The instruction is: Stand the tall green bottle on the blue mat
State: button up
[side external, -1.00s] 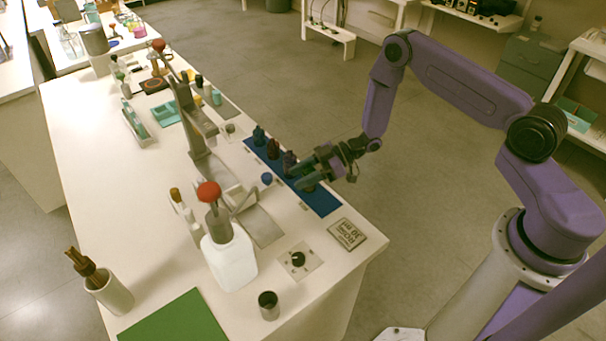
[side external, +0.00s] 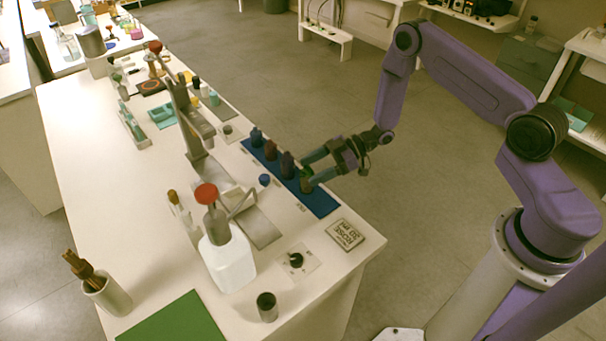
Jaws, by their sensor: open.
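The blue mat (side external: 322,205) is a long strip along the right edge of the white bench. A green bottle (side external: 306,184) stands upright at the mat's near part, partly covered by the fingers. A dark bottle (side external: 287,166), a dark red bottle (side external: 270,151) and a blue bottle (side external: 256,139) stand in a row behind it on the mat. My gripper (side external: 308,172) reaches in from the right with its fingers spread at the green bottle. Whether the fingers touch it is too small to tell.
A dispenser with a red knob (side external: 205,193) and a white jug (side external: 230,262) stand left of the mat.

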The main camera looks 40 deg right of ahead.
jog(key=v, duration=0.7)
jog(key=shift+d+r, duration=0.15)
jog(key=shift+d, duration=0.1)
jog(key=w+a+r+h, duration=0.2)
jog(key=a+r+h, duration=0.2)
jog(key=r+h, duration=0.1)
jog(key=s+a+r+h, duration=0.4)
jog(key=s+r, duration=0.2)
jog(key=r, duration=0.2)
jog(key=s+d+r+g+h, duration=0.1)
jog(key=s+r, duration=0.3)
jog(key=s, duration=0.9)
jog(key=s+d+r+g+h, duration=0.2)
jog(key=s+d+r+g, duration=0.1)
jog(key=s, duration=1)
jog(key=shift+s+d+r+m+g, duration=0.2)
jog(key=shift+s+r+m+g, duration=0.2)
jog(key=shift+r+g, duration=0.15)
jog(key=shift+w, duration=0.1)
